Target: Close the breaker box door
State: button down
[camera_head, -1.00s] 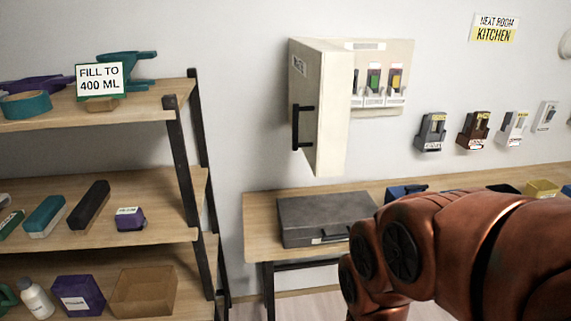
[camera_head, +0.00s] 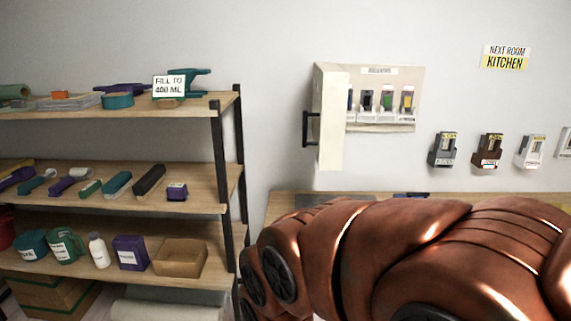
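The cream breaker box (camera_head: 385,125) is mounted on the wall right of centre. Its door (camera_head: 331,120) is hinged at the left and stands open, swung out toward me, with a black handle (camera_head: 310,129) on its outer face. Several switches (camera_head: 387,98) show inside the box, one green and one yellow among them. My copper-coloured arm fills the lower right, below the box, and does not touch the door. My gripper is outside the view.
A wooden shelf unit (camera_head: 120,206) with black posts stands at the left, loaded with bottles, boxes and tools. A wooden table (camera_head: 280,204) lies below the box, mostly hidden by my arm. Wall units (camera_head: 488,150) hang right of the box.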

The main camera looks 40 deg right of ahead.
aim_at(331, 81)
jog(key=u, duration=0.5)
jog(key=i, duration=1.1)
jog(key=z, duration=0.6)
